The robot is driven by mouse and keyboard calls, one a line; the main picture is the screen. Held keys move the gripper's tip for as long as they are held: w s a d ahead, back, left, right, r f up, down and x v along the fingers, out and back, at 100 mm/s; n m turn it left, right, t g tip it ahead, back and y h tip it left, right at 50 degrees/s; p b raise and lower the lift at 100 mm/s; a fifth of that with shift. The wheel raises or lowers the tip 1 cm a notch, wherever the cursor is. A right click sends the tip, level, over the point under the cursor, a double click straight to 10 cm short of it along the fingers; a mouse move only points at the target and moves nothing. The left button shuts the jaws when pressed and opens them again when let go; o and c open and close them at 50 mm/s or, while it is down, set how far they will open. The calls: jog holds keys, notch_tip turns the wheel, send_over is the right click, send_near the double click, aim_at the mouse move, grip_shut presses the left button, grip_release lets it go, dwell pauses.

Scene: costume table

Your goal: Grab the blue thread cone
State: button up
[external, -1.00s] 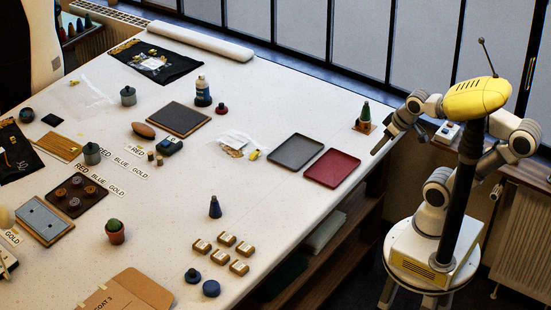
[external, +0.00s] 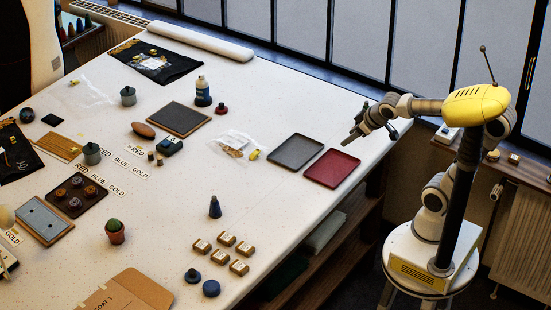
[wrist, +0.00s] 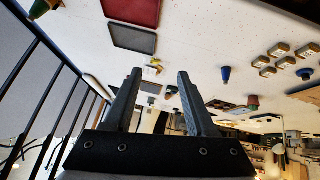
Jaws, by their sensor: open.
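In the wrist view, where the scene is upside down, the blue cone (wrist: 226,74) shows right of the fingers. My gripper (external: 349,137) is open and empty, above the table's right edge near the red tray, well apart from the cone. In the wrist view my gripper (wrist: 160,74) shows two separated fingers with nothing between them.
A red tray (external: 332,168) and a grey tray (external: 295,151) lie between my gripper and the table's middle. Several wooden blocks (external: 227,239), a potted cactus (external: 115,232) and round blue items (external: 211,288) surround the cone. A green cone (wrist: 39,9) shows in the wrist view.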

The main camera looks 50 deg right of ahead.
jog(key=w+a+f+n+t+y+b, duration=0.1)
jog(key=w+a+f, duration=0.1)
jog(key=w, duration=0.3)
jog(key=w+a+f+n+t+b, duration=0.1)
jog(key=w+f, duration=0.2)
jog(key=w, duration=0.2)
jog(key=n+y+b, duration=0.5)
jog(key=y, duration=0.4)
send_near(212, 200)
jog(key=shift+t, duration=0.4)
jog(key=x, duration=0.7)
jog(key=shift+f+b, duration=0.1)
jog(key=shift+b, duration=0.3)
jog(key=shift+f+x, duration=0.25)
jog(key=shift+x, duration=2.45)
jog(key=shift+d, duration=0.15)
grip_shut()
